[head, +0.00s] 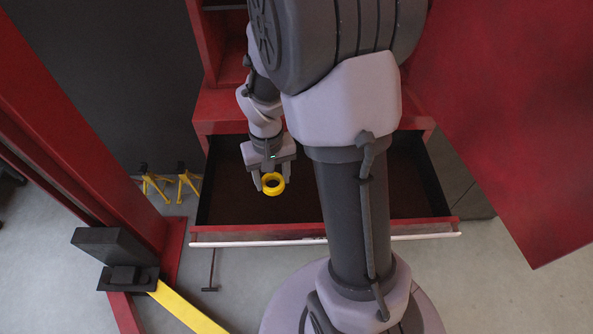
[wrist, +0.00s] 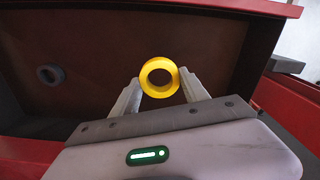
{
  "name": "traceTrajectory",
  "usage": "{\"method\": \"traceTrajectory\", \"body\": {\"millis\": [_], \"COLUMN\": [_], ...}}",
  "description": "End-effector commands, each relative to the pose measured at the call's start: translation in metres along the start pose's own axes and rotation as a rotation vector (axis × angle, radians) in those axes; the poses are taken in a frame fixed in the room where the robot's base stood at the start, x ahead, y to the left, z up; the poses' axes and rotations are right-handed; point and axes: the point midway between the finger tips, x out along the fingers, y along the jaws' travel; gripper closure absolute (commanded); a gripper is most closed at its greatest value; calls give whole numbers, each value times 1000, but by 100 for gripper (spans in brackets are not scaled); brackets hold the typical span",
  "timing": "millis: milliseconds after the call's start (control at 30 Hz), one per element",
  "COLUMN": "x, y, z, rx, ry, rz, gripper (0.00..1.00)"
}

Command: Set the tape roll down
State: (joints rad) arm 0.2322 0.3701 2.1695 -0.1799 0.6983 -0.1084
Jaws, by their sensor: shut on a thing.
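The yellow tape roll (head: 273,192) is held between the fingertips of my gripper (head: 271,184), over the left part of an open red drawer (head: 330,234). In the wrist view the roll (wrist: 159,95) sits at the tips of my two grey fingers (wrist: 159,80), its hole facing the camera. My gripper is shut on it. The roll appears to hang above the dark drawer floor (wrist: 150,40); the exact height is hard to tell. My arm hides part of the drawer in the head view.
A dark blue-grey ring (wrist: 51,74) lies on the drawer floor at the left in the wrist view. The drawer floor around the roll looks bare. Yellow stands (head: 188,186) are left of the drawer, and a red lift post (head: 80,140) rises further left.

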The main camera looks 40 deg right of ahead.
Motion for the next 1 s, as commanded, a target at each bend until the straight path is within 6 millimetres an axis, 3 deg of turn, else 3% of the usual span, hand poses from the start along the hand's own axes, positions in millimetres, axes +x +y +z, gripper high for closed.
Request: {"method": "traceTrajectory", "body": {"millis": [133,200,333,633,967,1000], "x": [5,21,56,104,108,108], "y": [23,27,27,27,27,27], "z": [6,8,8,8,7,7], "rx": [81,94,97,95,95,95], "ry": [-2,-4,-4,-2,0,0], "rz": [0,0,0,0,0,0], "gripper": [87,87,87,87,87,45]}}
